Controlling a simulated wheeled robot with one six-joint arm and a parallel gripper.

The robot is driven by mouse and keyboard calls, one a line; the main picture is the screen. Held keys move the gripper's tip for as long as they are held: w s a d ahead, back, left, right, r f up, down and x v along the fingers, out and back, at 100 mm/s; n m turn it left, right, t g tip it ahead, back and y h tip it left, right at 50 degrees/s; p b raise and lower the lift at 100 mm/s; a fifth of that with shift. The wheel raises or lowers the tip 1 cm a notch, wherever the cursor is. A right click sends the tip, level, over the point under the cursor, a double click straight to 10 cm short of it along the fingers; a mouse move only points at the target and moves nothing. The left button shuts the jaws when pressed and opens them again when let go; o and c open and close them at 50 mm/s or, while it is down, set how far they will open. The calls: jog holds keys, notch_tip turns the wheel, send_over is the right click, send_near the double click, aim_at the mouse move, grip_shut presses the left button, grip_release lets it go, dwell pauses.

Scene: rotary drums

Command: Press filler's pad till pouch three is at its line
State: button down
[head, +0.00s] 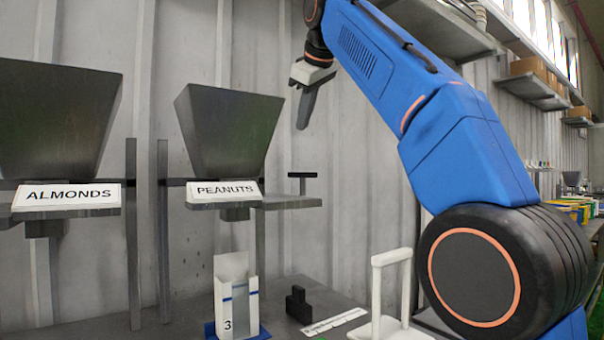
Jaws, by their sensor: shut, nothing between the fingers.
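The peanuts filler is a dark hopper (228,130) above a white "PEANUTS" sign (223,190). A black T-shaped piece (302,177), which looks like its pad, stands on the plate right of the sign. Pouch three (225,300) is a white upright holder marked "3" below the filler spout, on a blue base. It has a grey window with a blue line across it; I cannot make out the fill level. My gripper (303,124) is shut and empty, pointing down above the black T-shaped piece and apart from it, right of the hopper.
An almonds hopper (55,120) with its sign (66,195) stands at the left. A small black block (298,305), a white strip (336,321) and a white upright frame (392,290) are on the grey table right of the pouch. Shelves with boxes (541,70) are at the back right.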

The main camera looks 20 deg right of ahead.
send_over(303, 175)
jog(key=w, duration=0.2)
jog(key=shift+s+d+f, duration=0.1)
jog(key=shift+d+f, duration=0.05)
jog(key=shift+f, duration=1.3)
jog(key=shift+s+d+f, duration=0.1)
jog(key=shift+d+f, duration=0.05)
jog(key=shift+f, duration=1.3)
jog(key=shift+d+f, duration=0.15)
jog(key=shift+f, duration=1.3)
jog(key=shift+f, duration=0.15)
jog(key=shift+f, duration=0.25)
jog(key=shift+f, duration=1.65)
dwell(0.4)
jog(key=shift+r, duration=2.05)
